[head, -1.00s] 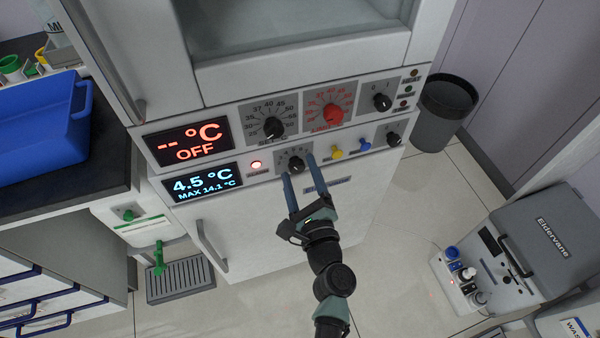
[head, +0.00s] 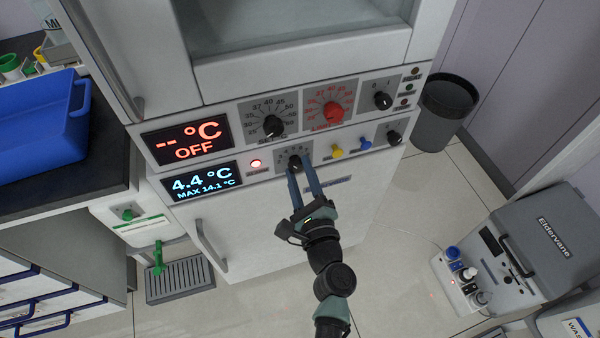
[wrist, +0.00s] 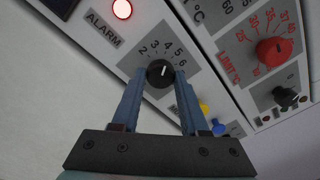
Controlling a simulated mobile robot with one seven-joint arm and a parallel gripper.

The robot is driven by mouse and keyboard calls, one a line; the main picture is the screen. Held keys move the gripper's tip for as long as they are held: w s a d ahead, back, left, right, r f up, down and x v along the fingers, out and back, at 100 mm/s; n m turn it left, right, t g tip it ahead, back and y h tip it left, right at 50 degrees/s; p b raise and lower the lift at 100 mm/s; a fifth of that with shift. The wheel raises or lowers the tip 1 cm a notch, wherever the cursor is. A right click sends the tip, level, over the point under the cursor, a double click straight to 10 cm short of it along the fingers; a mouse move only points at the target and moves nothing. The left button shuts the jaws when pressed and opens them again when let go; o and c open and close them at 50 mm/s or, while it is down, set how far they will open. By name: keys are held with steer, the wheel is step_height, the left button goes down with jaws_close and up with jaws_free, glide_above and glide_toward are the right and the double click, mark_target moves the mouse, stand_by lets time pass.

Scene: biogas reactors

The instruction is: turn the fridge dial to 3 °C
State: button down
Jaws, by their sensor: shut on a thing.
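The fridge dial (head: 295,161) is a small black knob with a white pointer on a grey plate in the lower panel. My gripper (head: 300,167) is shut on the dial, with one blue finger at each side; the wrist view shows the same gripper (wrist: 160,76). The fridge display (head: 202,182) reads 4.4 °C, MAX 14.1 °C. The fridge door (head: 270,225) below is closed.
A red alarm lamp (head: 256,163) is lit left of the dial. Yellow (head: 336,149) and blue (head: 365,144) knobs sit close on its right. Above are the incubator's black set dial (head: 273,126) and red limit dial (head: 333,112). The floor in front is clear.

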steer(key=n+b, duration=0.2)
steer(key=b, duration=0.1)
steer(key=shift+f+n, duration=0.25)
steer(key=shift+n, duration=0.05)
steer(key=shift+d+r+n+b, duration=0.1)
steer(key=shift+r+n+b, duration=0.05)
steer(key=shift+n+b, duration=1.2)
steer(key=shift+c, duration=2.1)
jaws_free()
steer(key=shift+r, duration=0.1)
steer(key=shift+s, duration=0.1)
steer(key=v, duration=1.2)
steer(key=shift+s+d+f+b, duration=0.2)
steer(key=shift+s+f+b, duration=0.05)
steer(key=shift+s+b, duration=0.1)
